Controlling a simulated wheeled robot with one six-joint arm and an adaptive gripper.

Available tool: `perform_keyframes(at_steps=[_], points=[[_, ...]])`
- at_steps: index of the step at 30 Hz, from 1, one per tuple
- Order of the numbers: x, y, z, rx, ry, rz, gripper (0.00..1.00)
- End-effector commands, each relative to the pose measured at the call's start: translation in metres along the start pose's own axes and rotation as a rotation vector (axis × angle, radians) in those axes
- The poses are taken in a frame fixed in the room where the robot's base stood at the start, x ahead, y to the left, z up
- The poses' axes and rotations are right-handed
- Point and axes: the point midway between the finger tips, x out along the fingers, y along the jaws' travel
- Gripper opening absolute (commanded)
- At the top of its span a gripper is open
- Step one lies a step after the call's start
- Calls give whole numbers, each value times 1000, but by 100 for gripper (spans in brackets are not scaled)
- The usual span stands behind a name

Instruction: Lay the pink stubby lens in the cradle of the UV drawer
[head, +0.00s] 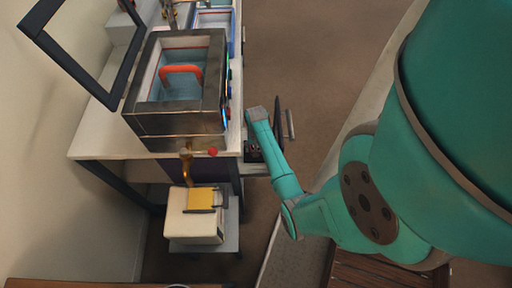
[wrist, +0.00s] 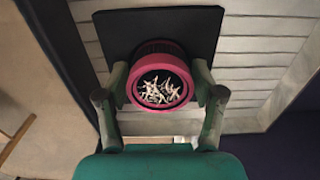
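In the wrist view the pink stubby lens (wrist: 160,60) is a short pink ring with a dark inside and white branching threads across its face. My gripper (wrist: 160,86) has a finger on each side of the lens, and both appear to press on its rim. Behind the lens is a flat black square pad (wrist: 205,22) over a pale slatted surface (wrist: 250,62), which may be the drawer. Whether the lens touches the pad cannot be told. In the head view my forearm reaches the table's right side; the gripper and lens are mostly hidden there.
A black frame (head: 62,58) rises at left. A cream box (head: 190,228) sits low in front.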

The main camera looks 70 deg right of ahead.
Motion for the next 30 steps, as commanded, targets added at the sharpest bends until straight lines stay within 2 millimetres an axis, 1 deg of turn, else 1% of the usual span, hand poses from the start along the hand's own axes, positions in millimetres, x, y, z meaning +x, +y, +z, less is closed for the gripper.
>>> perform_keyframes(at_steps=[10,14,17,27,30], points=[[0,0,0,0,0,0,85],[-6,0,0,0,1,0,85],[-19,0,0,0,2,-1,85],[-86,0,-1,0,3,-1,85],[-101,0,0,0,2,-1,85]])
